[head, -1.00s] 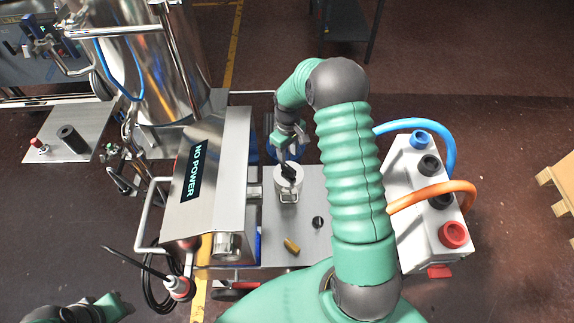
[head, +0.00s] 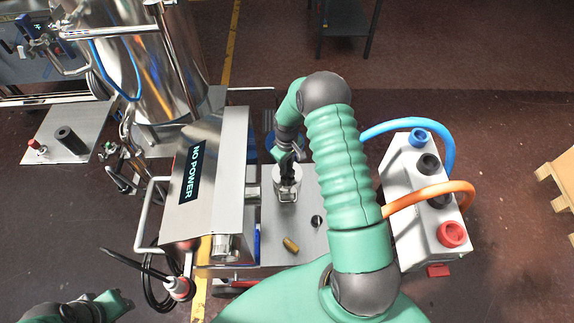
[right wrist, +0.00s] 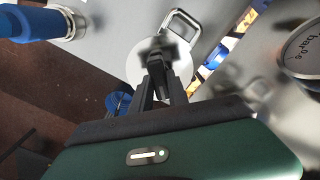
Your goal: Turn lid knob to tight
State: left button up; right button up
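A small pale pot with a lid (head: 287,190) and a metal clasp or handle stands on the steel worktop (head: 275,222). Its dark lid knob (right wrist: 157,47) is blurred in the right wrist view, above the round white lid (right wrist: 182,66). My right gripper (head: 289,168) points down over the lid, with its dark fingers at the knob and hiding part of it. The fingers also show in the right wrist view (right wrist: 163,72); whether they grip the knob is unclear. My left gripper (head: 118,302) is at the lower left, away from the pot.
A steel housing with a NO POWER display (head: 193,174) stands left of the pot. A brass-coloured piece (head: 290,244) and a small dark knob (head: 317,221) lie on the worktop. A grey box with blue and orange hoses (head: 412,220) stands right. A steel tank (head: 150,75) is behind left.

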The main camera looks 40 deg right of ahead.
jog(key=shift+s+d, duration=0.15)
jog(key=shift+d, duration=0.05)
grip_shut()
jog(key=shift+a+f, duration=0.1)
jog(key=shift+a, duration=0.1)
jog(key=shift+d+m, duration=0.1)
jog(key=shift+m, duration=0.6)
jog(key=shift+m+b, duration=0.55)
jog(key=shift+m, duration=0.65)
jog(key=m, duration=0.4)
jog(key=shift+s+f+m+b, duration=0.1)
jog(key=shift+m+b, duration=0.2)
jog(key=shift+b, duration=0.1)
jog(key=m, duration=0.9)
jog(key=shift+a, duration=0.2)
jog(key=shift+m, duration=0.4)
